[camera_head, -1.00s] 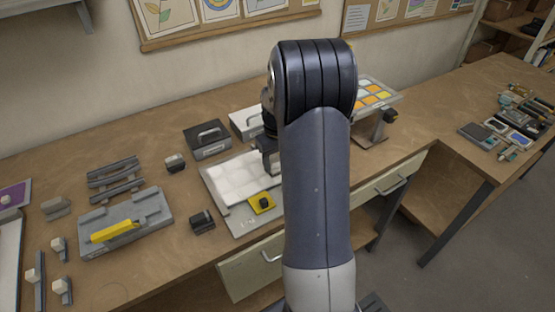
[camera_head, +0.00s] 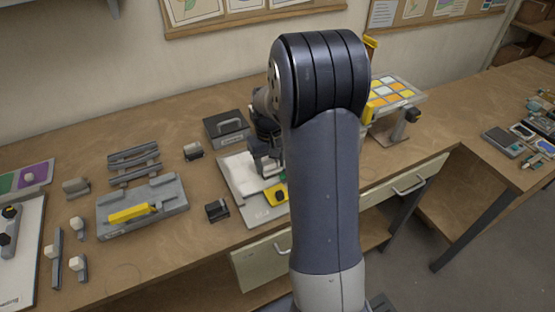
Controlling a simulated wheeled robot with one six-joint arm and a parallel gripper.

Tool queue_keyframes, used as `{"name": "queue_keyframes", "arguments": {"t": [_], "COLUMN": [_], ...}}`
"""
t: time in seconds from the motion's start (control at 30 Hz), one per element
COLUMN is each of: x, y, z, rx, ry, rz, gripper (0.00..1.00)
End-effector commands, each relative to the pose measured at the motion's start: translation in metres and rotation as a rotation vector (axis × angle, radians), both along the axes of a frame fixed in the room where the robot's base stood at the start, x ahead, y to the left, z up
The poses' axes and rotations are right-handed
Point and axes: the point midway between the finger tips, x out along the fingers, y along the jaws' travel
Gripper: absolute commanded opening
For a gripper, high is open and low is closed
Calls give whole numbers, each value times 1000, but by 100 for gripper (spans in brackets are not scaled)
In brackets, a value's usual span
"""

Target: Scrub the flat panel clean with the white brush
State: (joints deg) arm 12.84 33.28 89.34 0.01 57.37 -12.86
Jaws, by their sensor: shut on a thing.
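The flat panel (camera_head: 238,172) lies on a pale board on the bench, left of my arm. Its visible left part is white. A little green shows beside my arm, and the right part is hidden. My gripper (camera_head: 264,166) is over the panel, pointing down, partly covered by my arm. It is shut on a white thing, apparently the white brush (camera_head: 273,170), mostly hidden. I cannot tell whether it touches the panel. A yellow block with a black knob (camera_head: 278,196) sits at the panel's front edge, close to the gripper.
A tilted panel of coloured squares (camera_head: 392,92) stands on the right, with yellow parts near my arm. A dark case (camera_head: 226,126) is behind the flat panel. A small dark block (camera_head: 216,210) and a grey tray with a yellow bar (camera_head: 172,190) are to the left.

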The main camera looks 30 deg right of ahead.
Motion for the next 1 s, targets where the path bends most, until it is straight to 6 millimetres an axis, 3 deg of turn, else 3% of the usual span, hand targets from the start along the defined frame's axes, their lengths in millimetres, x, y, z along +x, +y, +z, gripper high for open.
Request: {"name": "queue_keyframes", "arguments": {"t": [1.0], "x": [0], "y": [82], "z": [0], "rx": [0], "ry": [1], "rz": [3], "gripper": [34]}}
